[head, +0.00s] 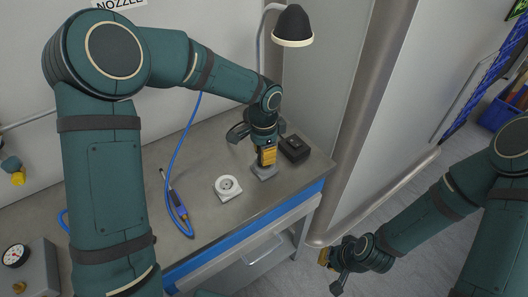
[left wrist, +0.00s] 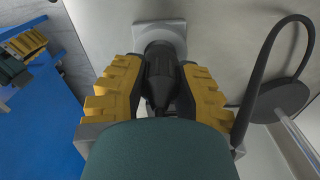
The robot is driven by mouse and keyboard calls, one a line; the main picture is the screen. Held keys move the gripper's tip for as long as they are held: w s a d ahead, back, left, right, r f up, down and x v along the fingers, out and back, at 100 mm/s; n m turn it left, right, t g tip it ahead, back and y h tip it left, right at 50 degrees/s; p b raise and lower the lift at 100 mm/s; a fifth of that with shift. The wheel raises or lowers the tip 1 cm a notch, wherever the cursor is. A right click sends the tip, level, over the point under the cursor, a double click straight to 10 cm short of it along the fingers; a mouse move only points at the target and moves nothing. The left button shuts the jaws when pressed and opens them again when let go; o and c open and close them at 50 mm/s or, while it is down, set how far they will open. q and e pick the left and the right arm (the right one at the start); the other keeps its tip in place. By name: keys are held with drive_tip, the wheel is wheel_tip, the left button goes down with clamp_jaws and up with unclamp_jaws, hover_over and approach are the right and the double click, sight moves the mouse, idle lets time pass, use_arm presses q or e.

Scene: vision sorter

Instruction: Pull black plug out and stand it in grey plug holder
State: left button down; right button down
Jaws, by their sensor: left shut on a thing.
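My left gripper (head: 266,160) points down at the back right of the bench. Its yellow fingers are shut on the black plug (left wrist: 160,75), best seen in the left wrist view. The plug's far end meets the grey square plug holder (left wrist: 168,30), which also shows in the head view (head: 264,173). I cannot tell how deep the plug sits in it. The white round socket (head: 228,187) on the bench, left of the holder, has nothing in it. My right gripper (head: 333,270) hangs off the bench at the lower right, holding nothing visible; its opening is unclear.
A black box (head: 294,147) stands close to the right of the left gripper. A lamp (head: 293,26) rises behind; a black cord (left wrist: 311,45) loops near its round base (left wrist: 282,101). A blue-handled tool (head: 176,203) with a blue cable lies left of the socket. A gauge box (head: 38,270) is front left.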

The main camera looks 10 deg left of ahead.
use_arm(q)
drive_tip(key=shift+f+b, duration=0.55)
drive_tip(key=shift+f, duration=0.35)
idle(0.3)
drive_tip(key=c, duration=0.7)
unclamp_jaws()
drive_tip(key=shift+c, duration=0.2)
drive_tip(key=shift+r, duration=0.1)
